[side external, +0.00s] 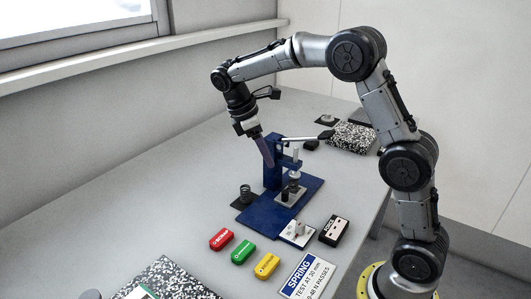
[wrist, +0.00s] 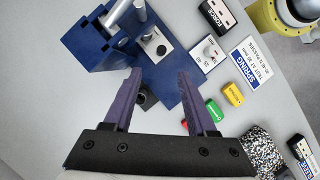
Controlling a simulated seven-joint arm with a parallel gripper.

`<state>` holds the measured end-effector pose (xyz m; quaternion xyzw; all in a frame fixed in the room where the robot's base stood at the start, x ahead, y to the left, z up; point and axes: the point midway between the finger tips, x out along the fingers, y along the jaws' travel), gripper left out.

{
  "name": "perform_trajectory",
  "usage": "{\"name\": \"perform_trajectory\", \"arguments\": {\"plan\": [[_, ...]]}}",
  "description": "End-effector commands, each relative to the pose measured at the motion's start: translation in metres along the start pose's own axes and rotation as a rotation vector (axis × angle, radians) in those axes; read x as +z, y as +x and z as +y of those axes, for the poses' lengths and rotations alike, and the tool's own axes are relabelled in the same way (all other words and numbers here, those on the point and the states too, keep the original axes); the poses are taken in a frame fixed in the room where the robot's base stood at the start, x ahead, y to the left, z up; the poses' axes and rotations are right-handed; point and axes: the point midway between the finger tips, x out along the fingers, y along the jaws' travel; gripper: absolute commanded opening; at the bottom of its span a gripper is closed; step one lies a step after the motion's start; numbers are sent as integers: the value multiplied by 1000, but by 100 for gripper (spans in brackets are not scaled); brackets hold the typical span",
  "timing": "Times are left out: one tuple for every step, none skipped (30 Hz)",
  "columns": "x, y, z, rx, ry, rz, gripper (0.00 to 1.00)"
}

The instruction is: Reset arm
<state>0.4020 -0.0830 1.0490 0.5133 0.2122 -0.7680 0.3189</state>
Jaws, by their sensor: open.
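My gripper (side external: 267,160) hangs beside the upright of a blue spring tester (side external: 272,168), its fingers pointing down. In the wrist view my gripper (wrist: 159,73) has its two purple fingers spread apart, with nothing clasped between them. The tester's silver lever (side external: 302,139) sticks out to the right.
Red (side external: 222,239), green (side external: 243,251) and yellow (side external: 266,265) blocks lie in front of the tester. A spring test sign (side external: 309,277), a black labelled box (side external: 334,230) and a white plate with a knob (side external: 297,233) lie nearby. Speckled notebooks (side external: 352,137) lie around.

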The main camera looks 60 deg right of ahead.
Motion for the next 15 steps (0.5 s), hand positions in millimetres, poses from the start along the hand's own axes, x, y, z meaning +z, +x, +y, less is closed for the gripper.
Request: {"name": "perform_trajectory", "arguments": {"plan": [[0,-1,0,2,0,1,57],[1,-2,0,5,1,5,57],[2,-7,-1,14,4,13,57],[5,-12,-1,24,7,22,57],[8,-19,-2,37,11,34,57],[14,-29,-5,55,17,52,57],[20,-36,-9,68,21,65,57],[27,-43,-14,79,25,79,57],[36,-53,-23,96,30,100,57],[44,-58,-31,108,34,119,57],[51,-64,-39,119,41,139,57],[60,-70,-50,134,55,168,57],[67,-73,-58,144,66,190,57],[73,-76,-66,155,80,212,57],[81,-78,-78,167,101,244,57]]}}
